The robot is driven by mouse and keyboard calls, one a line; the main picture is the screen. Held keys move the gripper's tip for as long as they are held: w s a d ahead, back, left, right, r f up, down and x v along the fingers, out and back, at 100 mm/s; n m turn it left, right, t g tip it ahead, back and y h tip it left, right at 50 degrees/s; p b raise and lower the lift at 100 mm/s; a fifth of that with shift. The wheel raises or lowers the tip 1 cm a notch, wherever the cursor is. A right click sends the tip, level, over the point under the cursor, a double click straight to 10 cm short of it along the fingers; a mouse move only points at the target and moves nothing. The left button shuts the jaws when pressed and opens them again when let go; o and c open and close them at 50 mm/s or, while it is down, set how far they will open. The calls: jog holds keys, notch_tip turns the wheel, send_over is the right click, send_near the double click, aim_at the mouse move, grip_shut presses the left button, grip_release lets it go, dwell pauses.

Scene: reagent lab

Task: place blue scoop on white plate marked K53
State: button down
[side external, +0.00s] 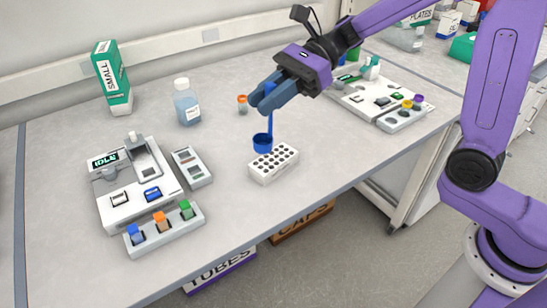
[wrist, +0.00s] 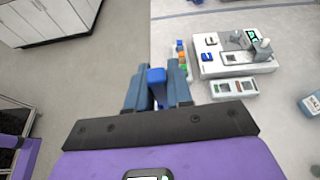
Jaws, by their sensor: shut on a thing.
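The blue scoop (side external: 262,143) hangs from my gripper (side external: 266,100) in the side view, cup downward. My gripper is shut on its handle, which also shows as a blue end (wrist: 157,76) between the two fingers (wrist: 157,96) in the wrist view. The cup is beside and partly in front of the far left edge of a white plate with several dark wells (side external: 284,173). I cannot tell from the picture whether they touch. No K53 marking is readable on this plate. The scoop's cup is hidden in the wrist view.
A white balance (side external: 120,205) and a rack with coloured caps (side external: 165,232) stand at left, with a small white holder (side external: 192,167) beside them. A bottle (side external: 187,106), a green box (side external: 112,78) and an orange-capped vial (side external: 242,104) stand behind.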

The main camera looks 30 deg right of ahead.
jog(key=s+d, duration=0.4)
jog(key=d, duration=0.9)
jog(key=w+a+f, duration=0.5)
jog(key=w+f, duration=0.7)
jog(key=shift+w+f+m, duration=0.25)
jog(key=shift+f+m, duration=0.05)
jog(key=shift+f, duration=0.1)
jog(key=c, duration=1)
grip_release()
